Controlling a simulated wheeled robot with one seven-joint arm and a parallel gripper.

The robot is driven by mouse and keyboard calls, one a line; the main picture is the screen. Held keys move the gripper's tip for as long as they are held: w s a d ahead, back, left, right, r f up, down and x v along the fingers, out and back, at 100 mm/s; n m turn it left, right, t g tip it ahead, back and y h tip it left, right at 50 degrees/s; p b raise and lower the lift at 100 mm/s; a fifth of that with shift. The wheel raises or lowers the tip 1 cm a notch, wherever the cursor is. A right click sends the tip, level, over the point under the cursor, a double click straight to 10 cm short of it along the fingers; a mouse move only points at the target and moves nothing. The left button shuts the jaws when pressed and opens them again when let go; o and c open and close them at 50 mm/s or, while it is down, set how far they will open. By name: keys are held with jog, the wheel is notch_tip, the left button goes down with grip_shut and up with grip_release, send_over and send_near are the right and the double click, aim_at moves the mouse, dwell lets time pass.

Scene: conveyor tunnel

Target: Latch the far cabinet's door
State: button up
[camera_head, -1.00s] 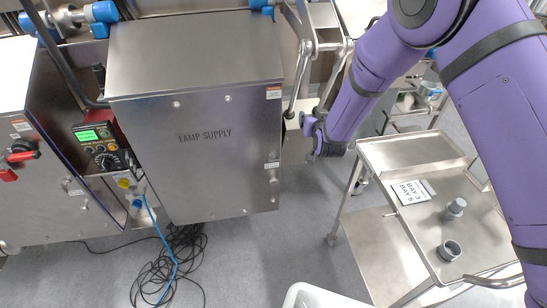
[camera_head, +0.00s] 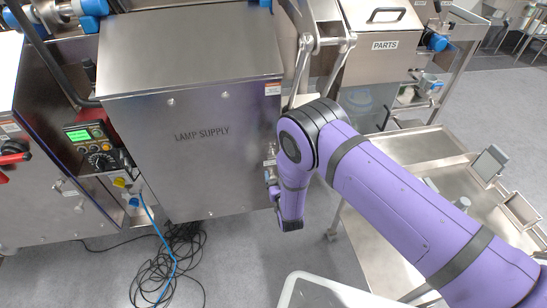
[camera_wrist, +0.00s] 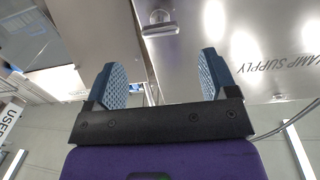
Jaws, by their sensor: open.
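The steel LAMP SUPPLY cabinet (camera_head: 190,110) stands in the middle of the head view. Its door front looks shut or nearly so; I cannot tell if it is flush. A small metal latch (camera_head: 269,163) sits at the front's right edge, partly hidden by my arm. In the wrist view, a metal fitting that looks like this latch (camera_wrist: 158,22) lies beyond the fingertips, roughly between them and apart from them. My gripper (camera_wrist: 161,68) is open and empty, with blue textured pads. In the head view it is beside the cabinet's right edge, mostly hidden by my wrist.
Another steel cabinet with a red handle (camera_head: 14,158) stands at left, beside a control box (camera_head: 90,142). Black cables (camera_head: 170,265) coil on the floor. A steel cart (camera_head: 410,150) is at right, partly behind my arm. A PARTS bin (camera_head: 383,45) stands behind.

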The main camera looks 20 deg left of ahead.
aim_at(274, 159)
jog(key=x, duration=0.8)
jog(key=shift+w+a, duration=0.15)
jog(key=shift+w, duration=0.2)
jog(key=c, duration=0.9)
